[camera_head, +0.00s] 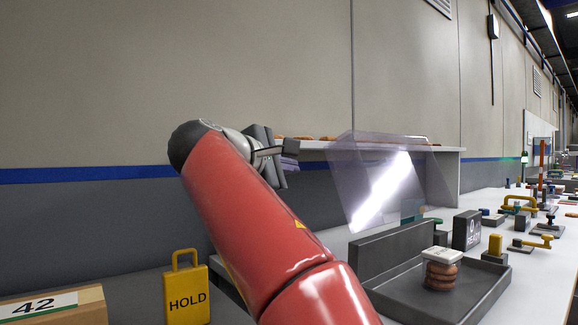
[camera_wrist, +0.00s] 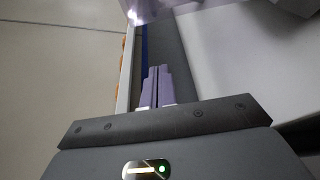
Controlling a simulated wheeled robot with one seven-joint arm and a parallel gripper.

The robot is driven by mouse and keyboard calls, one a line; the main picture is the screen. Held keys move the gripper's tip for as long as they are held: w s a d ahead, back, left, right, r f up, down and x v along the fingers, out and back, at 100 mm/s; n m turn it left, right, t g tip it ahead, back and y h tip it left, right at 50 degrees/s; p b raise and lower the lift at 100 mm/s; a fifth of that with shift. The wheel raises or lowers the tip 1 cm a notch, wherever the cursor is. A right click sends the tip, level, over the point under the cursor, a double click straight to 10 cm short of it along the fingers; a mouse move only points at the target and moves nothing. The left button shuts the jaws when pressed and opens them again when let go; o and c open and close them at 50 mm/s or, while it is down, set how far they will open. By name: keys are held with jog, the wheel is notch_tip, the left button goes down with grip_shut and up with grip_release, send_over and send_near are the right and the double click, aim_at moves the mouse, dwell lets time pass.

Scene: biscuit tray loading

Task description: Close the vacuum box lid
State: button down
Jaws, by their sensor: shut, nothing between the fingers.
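The vacuum box lid (camera_head: 368,185) is a clear, faintly purple panel with a bright glare. It stands raised and tilted above the dark grey box base (camera_head: 390,252) on the bench. My gripper (camera_head: 290,162) is at the left of the lid, apart from it in the head view, with its purple fingers partly hidden by the wrist. In the wrist view its fingers (camera_wrist: 158,86) lie together with nothing between them. A pale, bright-edged surface at the upper right of the wrist view is too blurred to name surely.
A dark tray (camera_head: 400,300) holds a stack of brown biscuits (camera_head: 443,274) with a white block on top. A white shelf (camera_head: 455,175) runs behind the lid. A yellow HOLD tag (camera_head: 187,300) and a box marked 42 (camera_head: 70,308) stand at lower left. Several fixtures crowd the right.

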jog(key=x, duration=0.8)
jog(key=shift+s+d+r+b, duration=0.25)
jog(key=shift+s+r, duration=0.05)
jog(key=shift+s, duration=0.3)
jog(key=shift+s+d+r+b, duration=0.25)
jog(key=shift+s+d+r, duration=0.05)
jog(key=shift+s, duration=0.35)
jog(key=shift+s+d+r+b, duration=0.25)
jog(key=shift+s+r, duration=0.05)
jog(key=shift+s, duration=0.3)
jog(key=shift+d, duration=0.1)
